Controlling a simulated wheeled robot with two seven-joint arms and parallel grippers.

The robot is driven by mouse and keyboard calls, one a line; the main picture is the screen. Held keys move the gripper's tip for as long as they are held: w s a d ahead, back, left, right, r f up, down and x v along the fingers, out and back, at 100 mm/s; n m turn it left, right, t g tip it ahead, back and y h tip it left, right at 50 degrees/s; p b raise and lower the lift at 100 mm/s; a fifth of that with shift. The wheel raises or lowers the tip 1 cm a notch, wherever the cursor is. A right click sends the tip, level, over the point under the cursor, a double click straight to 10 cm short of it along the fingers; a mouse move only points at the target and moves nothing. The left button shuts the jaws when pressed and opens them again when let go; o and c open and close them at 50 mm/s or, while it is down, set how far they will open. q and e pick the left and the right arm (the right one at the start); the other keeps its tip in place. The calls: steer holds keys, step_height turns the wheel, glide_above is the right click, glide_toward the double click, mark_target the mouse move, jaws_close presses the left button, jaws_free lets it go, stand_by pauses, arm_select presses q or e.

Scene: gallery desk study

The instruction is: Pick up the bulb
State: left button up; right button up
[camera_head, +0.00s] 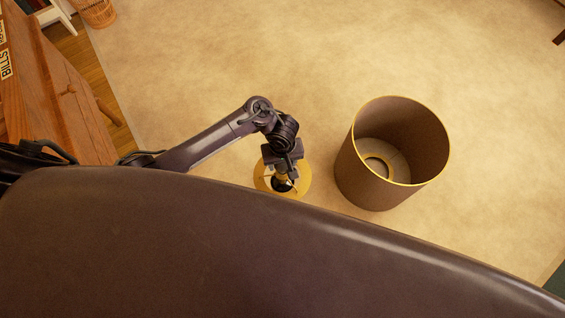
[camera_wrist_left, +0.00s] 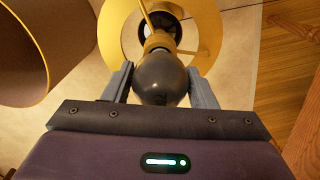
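The bulb (camera_wrist_left: 160,82) is dark grey and rounded, with a brass-coloured neck, in the left wrist view. Its neck points away from the camera, towards a yellow ring (camera_wrist_left: 112,38) with thin struts. My left gripper (camera_wrist_left: 160,70) has one finger on each side of the bulb. The fingers are about a bulb's width apart, and I cannot tell whether they press on it. In the head view my left gripper (camera_head: 283,176) points down over the yellow ring (camera_head: 303,182) and hides its middle. My right gripper is not in view.
A tall brown bin (camera_head: 354,177) with a yellow rim stands on the pale carpet (camera_head: 250,50) just right of my left gripper. The carpet beyond the bin is clear.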

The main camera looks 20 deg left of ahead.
arm_select(q)
steer(key=shift+c, duration=0.8)
